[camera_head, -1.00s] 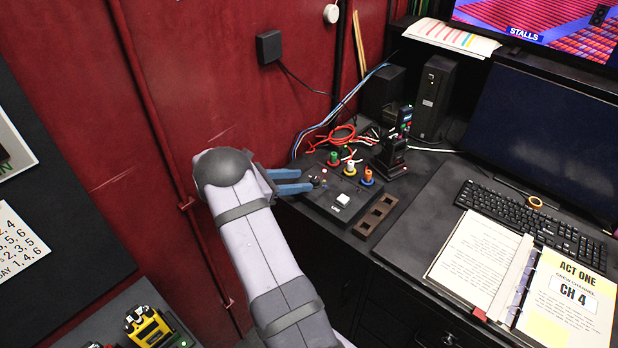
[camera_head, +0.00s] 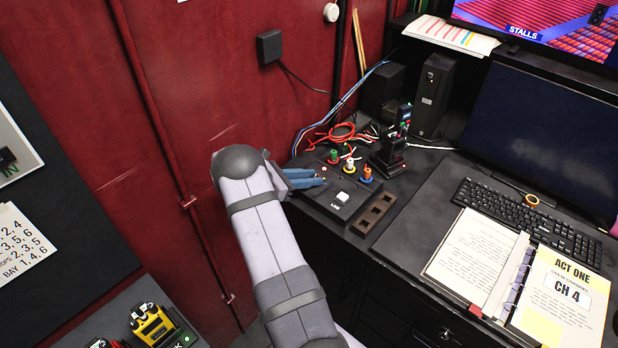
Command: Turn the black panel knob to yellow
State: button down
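The black control panel (camera_head: 326,204) sits on the desk in the middle of the view. It carries green, yellow-and-white and orange-and-blue round controls, a small red light (camera_head: 324,168) and a white square button (camera_head: 343,197). My gripper (camera_head: 318,178) comes in from the left, its blue fingers over the panel's left side. The black knob's place is at the fingertips, and the fingers hide it. The fingers look close together with little gap showing. I cannot tell whether they touch the knob, or which colour it points to.
A brown slotted strip (camera_head: 373,215) lies right of the panel. Red and white cables (camera_head: 340,134) and a black upright device (camera_head: 390,150) stand behind it. A keyboard (camera_head: 528,218) and open binder (camera_head: 475,260) lie to the right. The red wall (camera_head: 220,80) is close on the left.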

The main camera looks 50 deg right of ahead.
jog(key=shift+w+d+f+m+g+b, duration=0.15)
jog(key=shift+m+b, duration=0.1)
jog(key=shift+b, duration=0.25)
jog(key=shift+a+f+m+g+b, duration=0.15)
jog(key=shift+m+b, duration=0.1)
jog(key=shift+b, duration=0.25)
jog(key=shift+r+m+g+y+b, duration=0.2)
jog(key=shift+m+g+y+b, duration=0.1)
jog(key=shift+g+b, duration=0.2)
jog(key=shift+r, duration=0.1)
jog(key=c, duration=1.5)
grip_release()
jog(key=shift+r, duration=0.1)
notch_tip(320, 180, up, 10)
jog(key=b, duration=0.3)
